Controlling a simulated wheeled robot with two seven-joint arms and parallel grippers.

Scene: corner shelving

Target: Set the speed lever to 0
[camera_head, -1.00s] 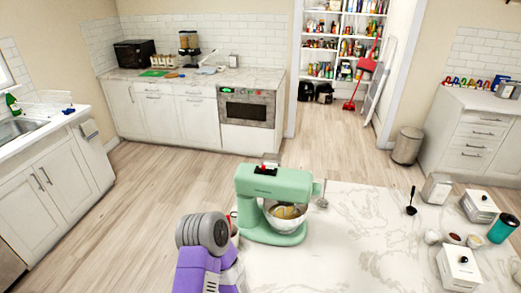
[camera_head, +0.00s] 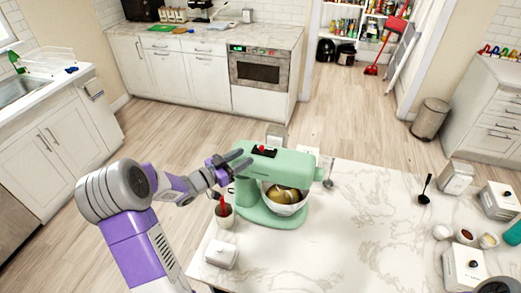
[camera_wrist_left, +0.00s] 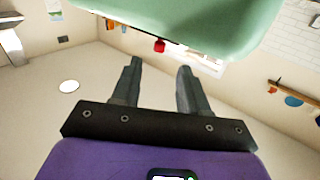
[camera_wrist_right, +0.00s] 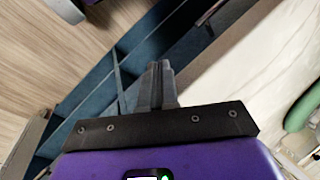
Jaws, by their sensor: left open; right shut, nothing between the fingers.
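The green stand mixer (camera_head: 290,165) stands upright on the marble table, its bowl (camera_head: 284,200) under its head. A red knob (camera_head: 262,149) on a black piece shows at the top of the mixer. My left gripper (camera_head: 241,159) is open and empty, beside the mixer's head at its left. In the left wrist view the green mixer body (camera_wrist_left: 190,20) fills the top, and a small red knob (camera_wrist_left: 159,46) lies just beyond and between the open fingertips. I cannot tell the lever's setting. My right gripper (camera_wrist_right: 160,65) is shut and empty, away from the mixer.
A cup (camera_head: 224,217) with a red-handled item and a white dish (camera_head: 221,254) stand left of the mixer, below my left arm. The marble table's middle (camera_head: 350,225) is clear.

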